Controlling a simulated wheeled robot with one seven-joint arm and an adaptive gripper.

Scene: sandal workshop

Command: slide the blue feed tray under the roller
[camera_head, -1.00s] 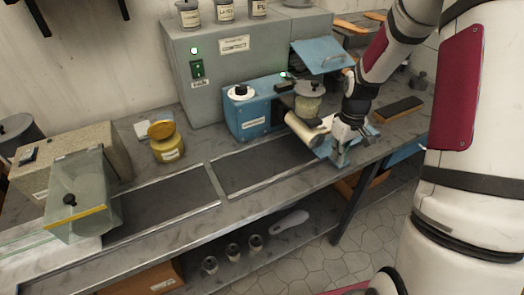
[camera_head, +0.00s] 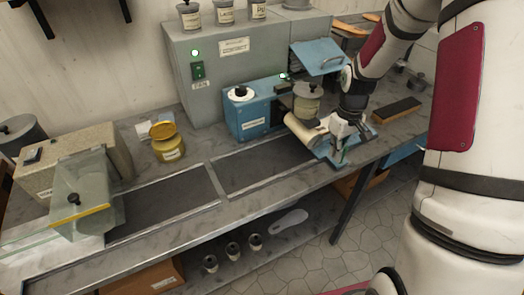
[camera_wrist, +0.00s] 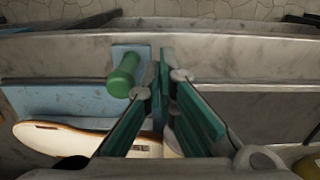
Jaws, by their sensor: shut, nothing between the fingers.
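The blue feed tray (camera_wrist: 60,103) lies on the bench in the wrist view. It carries a pale shoe sole (camera_wrist: 75,138) and has an upright green handle (camera_wrist: 124,75) on a blue tab at its front side. My gripper (camera_wrist: 167,62) is shut and empty, with its green fingertips just right of the handle; I cannot tell whether they touch it. In the head view the tray (camera_head: 322,151) is mostly hidden by my gripper (camera_head: 341,158) and the roller. The cream roller (camera_head: 305,131) sticks out in front of the small blue machine, beside my gripper.
The blue machine (camera_head: 252,119) stands against a grey cabinet (camera_head: 235,75). A dark belt (camera_head: 265,165) runs along the bench left of the roller. A yellow jar (camera_head: 167,148) and a clear-hooded box (camera_head: 85,195) stand further left. A dark block (camera_head: 397,110) lies on the right.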

